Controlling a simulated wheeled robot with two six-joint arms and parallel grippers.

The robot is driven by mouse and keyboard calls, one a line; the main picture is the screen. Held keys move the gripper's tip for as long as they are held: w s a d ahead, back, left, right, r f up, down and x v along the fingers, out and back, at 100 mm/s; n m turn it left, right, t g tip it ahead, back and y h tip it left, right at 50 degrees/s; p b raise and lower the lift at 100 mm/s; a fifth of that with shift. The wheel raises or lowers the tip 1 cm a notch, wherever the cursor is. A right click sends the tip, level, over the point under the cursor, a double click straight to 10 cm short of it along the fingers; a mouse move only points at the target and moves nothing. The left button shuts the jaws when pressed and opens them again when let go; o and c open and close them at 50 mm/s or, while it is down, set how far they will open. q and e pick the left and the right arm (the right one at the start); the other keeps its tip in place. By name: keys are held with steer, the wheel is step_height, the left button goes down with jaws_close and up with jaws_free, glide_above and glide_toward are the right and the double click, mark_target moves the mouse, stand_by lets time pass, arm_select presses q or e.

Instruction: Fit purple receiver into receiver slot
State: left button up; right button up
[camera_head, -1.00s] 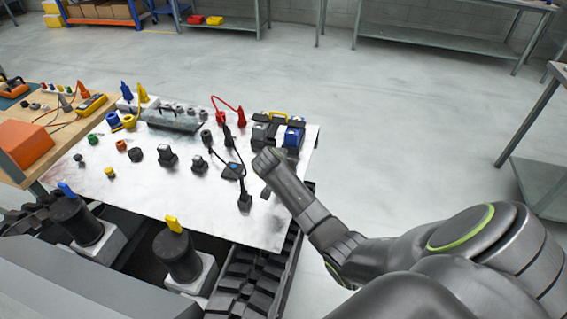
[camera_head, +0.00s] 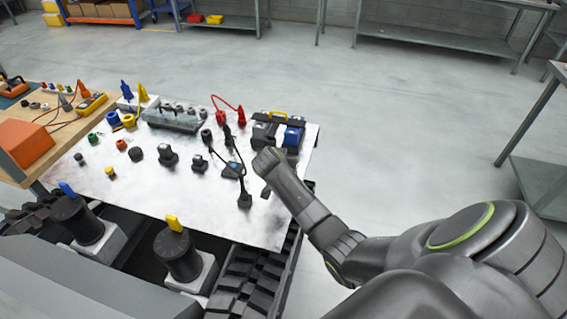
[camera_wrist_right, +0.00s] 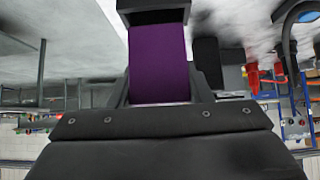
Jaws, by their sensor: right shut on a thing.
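The purple receiver (camera_wrist_right: 158,62) is a flat-faced purple block in the right wrist view, held in my right gripper, which is shut on it. Dark parts cover its top and bottom ends there. In the head view my right gripper (camera_head: 266,178) is over the right side of the white tabletop, in front of the black case with a yellow handle. The receiver does not show in the head view. I cannot tell which opening is the receiver slot. My left gripper is not in view.
The white tabletop (camera_head: 75,190) holds several small knobs and connectors, a grey case (camera_head: 172,119), red cabled plugs (camera_head: 221,117) and the black case (camera_head: 262,134) with blue parts. Dark tracks (camera_head: 243,280) lie below its front edge. Open floor lies to the right.

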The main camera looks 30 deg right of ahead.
steer(key=shift+f+b, duration=1)
steer(key=shift+f, duration=0.6)
steer(key=o, duration=1.1)
steer(key=v, duration=1.7)
steer(key=shift+s+a+b, duration=0.15)
steer(key=shift+b, duration=0.3)
